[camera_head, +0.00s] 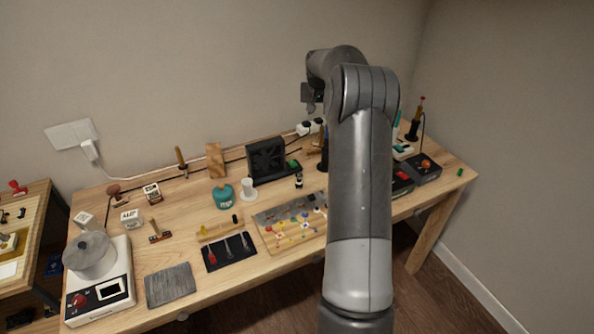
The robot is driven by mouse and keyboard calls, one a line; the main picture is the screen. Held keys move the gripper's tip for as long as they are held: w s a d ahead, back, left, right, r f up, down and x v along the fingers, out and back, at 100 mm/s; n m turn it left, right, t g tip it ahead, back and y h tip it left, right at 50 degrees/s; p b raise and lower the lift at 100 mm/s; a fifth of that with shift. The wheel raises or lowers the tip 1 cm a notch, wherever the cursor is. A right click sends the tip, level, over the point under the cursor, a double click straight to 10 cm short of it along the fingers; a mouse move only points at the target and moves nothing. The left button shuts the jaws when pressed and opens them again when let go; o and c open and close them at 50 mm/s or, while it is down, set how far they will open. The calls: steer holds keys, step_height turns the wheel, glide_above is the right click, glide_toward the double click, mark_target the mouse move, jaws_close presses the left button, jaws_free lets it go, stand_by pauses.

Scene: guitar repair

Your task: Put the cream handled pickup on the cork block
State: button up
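I cannot pick out the cream handled pickup for certain. A small cream upright piece on a pale round base (248,190) stands mid-table, but I cannot tell whether it is the pickup. A tan block (215,160) stands upright at the back of the table; I cannot tell whether it is cork. My gripper (311,103) is raised above the back of the table, partly hidden by my own arm. Its fingers are too small and dark to read. My arm also hides part of the table's right side.
The wooden table (200,187) holds a black fan box (265,158), a teal jar (222,197), a board of small parts (262,238), a dark tool mat (240,260), a grey slab (170,285) and a white device with a pot (110,293). Dark devices (424,165) stand at right.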

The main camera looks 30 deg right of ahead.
steer(key=s+a+r+n, duration=0.2)
steer(key=s+a+r, duration=0.65)
steer(key=a, duration=0.25)
steer(key=s+a+r+n, duration=0.1)
steer(key=s+a+r, duration=0.7)
steer(key=s+a, duration=0.15)
steer(key=s+a+f+n, duration=0.1)
steer(key=s+a, duration=0.3)
steer(key=s, duration=0.5)
steer(key=s+a+f+t+y, duration=0.1)
steer(key=s+a, duration=0.3)
steer(key=s, duration=0.5)
steer(key=s+a+f+n+y, duration=0.1)
steer(key=s+a+f, duration=0.2)
steer(key=s, duration=0.6)
steer(key=shift+s+a+n+t, duration=0.3)
steer(key=shift+s+a, duration=0.05)
steer(key=shift+a, duration=0.5)
steer(key=shift+o, duration=0.4)
steer(key=shift+r, duration=0.1)
